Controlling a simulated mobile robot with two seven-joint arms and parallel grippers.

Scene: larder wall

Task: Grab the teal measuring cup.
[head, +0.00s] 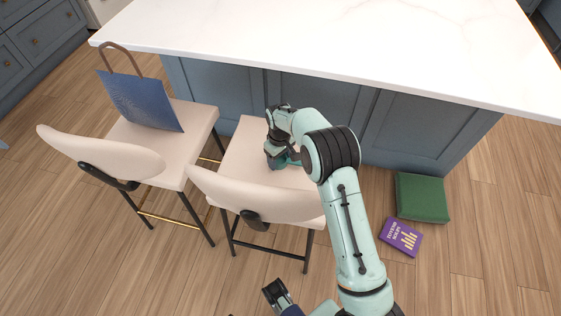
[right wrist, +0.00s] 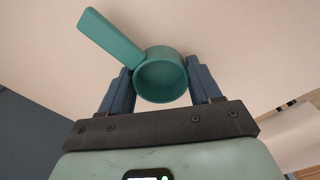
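The teal measuring cup (right wrist: 160,78) shows in the right wrist view, with its open mouth towards the camera and its handle pointing to the upper left. My right gripper (right wrist: 160,82) has one finger on each side of the cup's bowl, and both fingers look to be touching it.
The cream stool (head: 245,150) under my right gripper has a backrest on its near side. A second stool (head: 190,118) to the left holds a blue bag (head: 140,101). The white island top (head: 330,45) overhangs behind. A green box (head: 421,197) and purple book (head: 401,237) lie on the floor right.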

